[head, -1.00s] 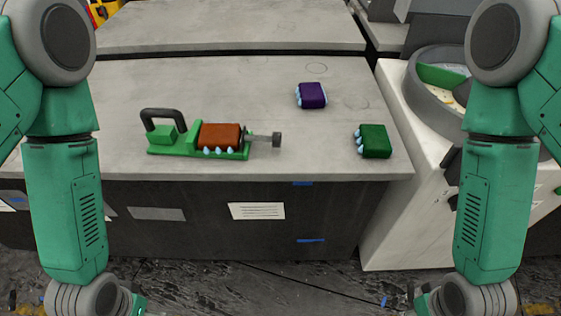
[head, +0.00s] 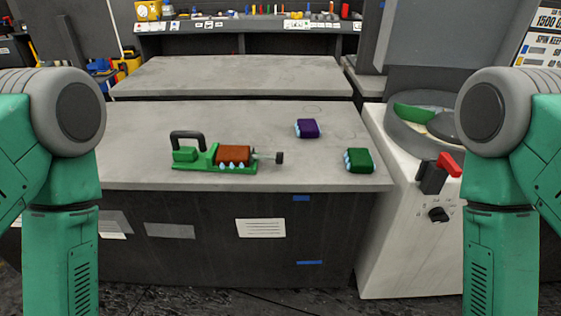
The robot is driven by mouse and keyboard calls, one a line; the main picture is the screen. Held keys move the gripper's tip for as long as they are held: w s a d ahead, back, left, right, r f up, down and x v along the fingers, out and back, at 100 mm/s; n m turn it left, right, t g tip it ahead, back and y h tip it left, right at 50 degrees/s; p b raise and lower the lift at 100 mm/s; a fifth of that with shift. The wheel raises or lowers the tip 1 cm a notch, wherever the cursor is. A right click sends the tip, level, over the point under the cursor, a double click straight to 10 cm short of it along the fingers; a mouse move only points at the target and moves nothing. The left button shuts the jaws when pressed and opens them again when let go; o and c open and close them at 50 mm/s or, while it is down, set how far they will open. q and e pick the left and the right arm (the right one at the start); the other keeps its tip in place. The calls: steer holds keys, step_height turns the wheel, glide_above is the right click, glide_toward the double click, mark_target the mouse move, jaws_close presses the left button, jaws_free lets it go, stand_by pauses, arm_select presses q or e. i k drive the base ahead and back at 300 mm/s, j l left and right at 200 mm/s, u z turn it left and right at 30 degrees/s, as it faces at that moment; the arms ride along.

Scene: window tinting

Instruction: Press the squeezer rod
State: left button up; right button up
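The squeezer is a green base (head: 184,155) with a black handle (head: 187,136) at its left, standing near the front of the grey table. A brown-orange block (head: 233,154) with pale blue drops along its front edge sits in it. My two green arms hang at the left and right picture edges, well apart from the squeezer. Both grippers are below the picture and cannot be seen.
A purple block (head: 307,128) and a green block (head: 359,160) lie on the table (head: 130,140) right of the squeezer. A white machine (head: 395,215) with a round tub and a red lever (head: 449,164) stands to the right. The table's front edge is clear.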

mark_target(279, 157)
steer(key=i+j, duration=0.85)
